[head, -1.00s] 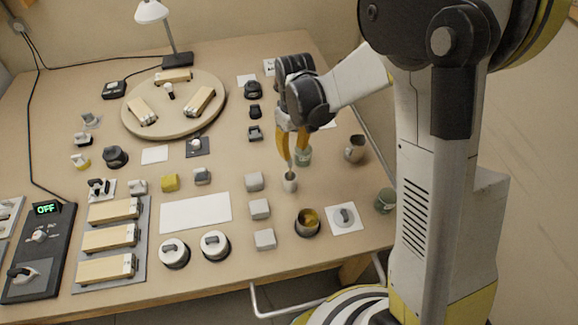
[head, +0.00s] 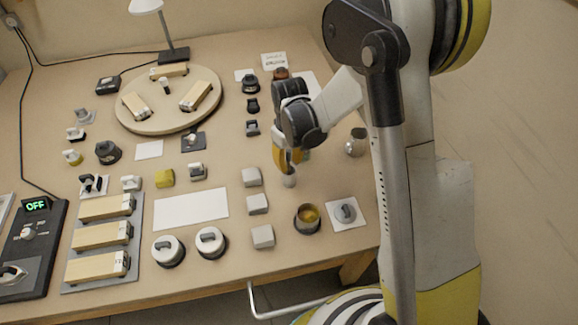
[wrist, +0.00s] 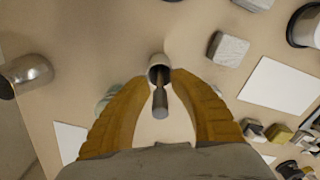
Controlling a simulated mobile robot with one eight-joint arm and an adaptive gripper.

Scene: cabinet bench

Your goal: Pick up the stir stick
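The stir stick (wrist: 160,100) shows in the wrist view as a short grey-brown stick, standing in a small light holder (wrist: 158,63). In the head view the holder (head: 289,181) is on the bench just below my fingertips; the stick is hidden there by the fingers. My gripper (wrist: 162,82) has its two yellow fingers on either side of the stick, with a gap visible to each side. It is open and holds nothing. In the head view my gripper (head: 288,168) points down, right over the holder.
A dark cup with yellowish contents (head: 308,217) and a white card with a grey knob (head: 345,213) are nearer the front. A metal cup (head: 356,143) stands right of my gripper. A green object is partly behind the fingers.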

